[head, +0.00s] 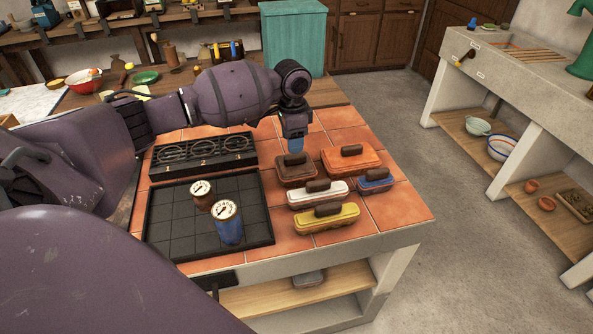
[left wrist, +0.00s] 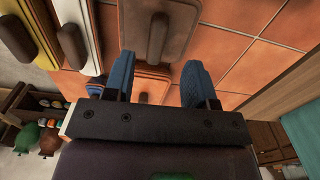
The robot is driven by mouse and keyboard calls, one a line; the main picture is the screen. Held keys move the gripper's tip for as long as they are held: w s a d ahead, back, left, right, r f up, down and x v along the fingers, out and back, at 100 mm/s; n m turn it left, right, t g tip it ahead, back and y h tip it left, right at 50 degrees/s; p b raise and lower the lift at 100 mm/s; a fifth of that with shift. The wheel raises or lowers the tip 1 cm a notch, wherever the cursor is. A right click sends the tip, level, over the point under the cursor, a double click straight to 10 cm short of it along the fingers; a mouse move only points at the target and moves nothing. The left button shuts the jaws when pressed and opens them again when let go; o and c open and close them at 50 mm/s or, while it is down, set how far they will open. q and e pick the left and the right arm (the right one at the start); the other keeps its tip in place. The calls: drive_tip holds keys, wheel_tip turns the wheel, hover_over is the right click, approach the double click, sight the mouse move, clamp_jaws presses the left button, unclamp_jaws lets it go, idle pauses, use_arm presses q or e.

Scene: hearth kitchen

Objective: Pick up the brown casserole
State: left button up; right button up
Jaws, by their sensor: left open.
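The brown casserole (head: 295,177) sits on the tiled counter (head: 409,205), with a dark brown handle on its lid. My left gripper (head: 296,146) has blue fingers and is open, pointing down just above and behind this casserole in the head view. In the left wrist view the brown casserole's lid (left wrist: 183,30) lies straight ahead of the spread fingers (left wrist: 158,70), with its handle at the middle. Nothing is held, and the fingers look apart from the casserole. My right gripper is not in view.
An orange casserole (head: 370,158) stands right of the brown one. White (head: 300,199), blue (head: 377,185) and yellow (head: 340,222) casseroles stand close in front. A black hob (head: 175,225) with two canisters is at left. Free tiles show behind the brown casserole.

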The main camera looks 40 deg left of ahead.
sight(295, 155)
use_arm(q)
drive_tip(key=shift+w+d+f+b, duration=0.1)
drive_tip(key=shift+f+b, duration=0.1)
drive_tip(key=shift+f, duration=0.75)
drive_tip(key=shift+d+f+b, duration=0.1)
drive_tip(key=shift+f+b, duration=0.05)
drive_tip(key=shift+f, duration=0.85)
drive_tip(key=shift+w+d+f+b, duration=0.1)
drive_tip(key=shift+f+b, duration=0.1)
drive_tip(key=shift+f, duration=0.75)
drive_tip(key=shift+s, duration=0.1)
clamp_jaws()
drive_tip(key=shift+r, duration=0.2)
